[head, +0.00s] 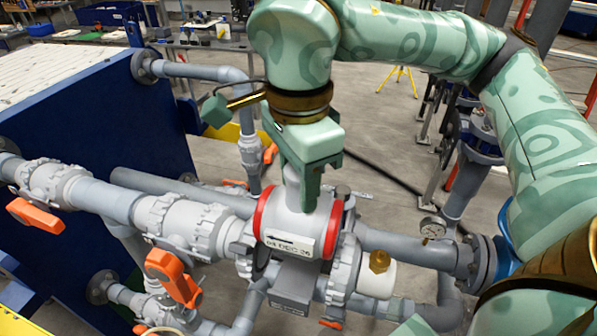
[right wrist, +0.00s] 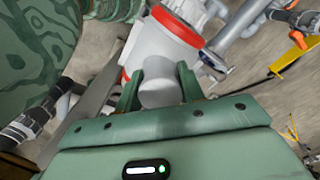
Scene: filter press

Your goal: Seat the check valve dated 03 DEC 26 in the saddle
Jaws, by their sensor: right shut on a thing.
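The check valve (head: 318,226) is a grey cylinder with red end bands and a white label whose date reads roughly "03 DEC 26". My right gripper (head: 303,192) is shut on its upright grey neck from above; the right wrist view also shows the fingers (right wrist: 158,88) on either side of the neck of the valve (right wrist: 165,50). In the head view the valve lies level in the gap of the pipe line, above the saddle (head: 292,296), which is partly hidden. I cannot tell whether the valve touches the saddle. My left gripper is not in view.
Grey pipes with orange-handled valves (head: 172,276) run to the left. A brass fitting (head: 379,261) and a pressure gauge (head: 433,229) stand to the right. The blue filter press (head: 90,130) fills the left side. Open floor lies behind.

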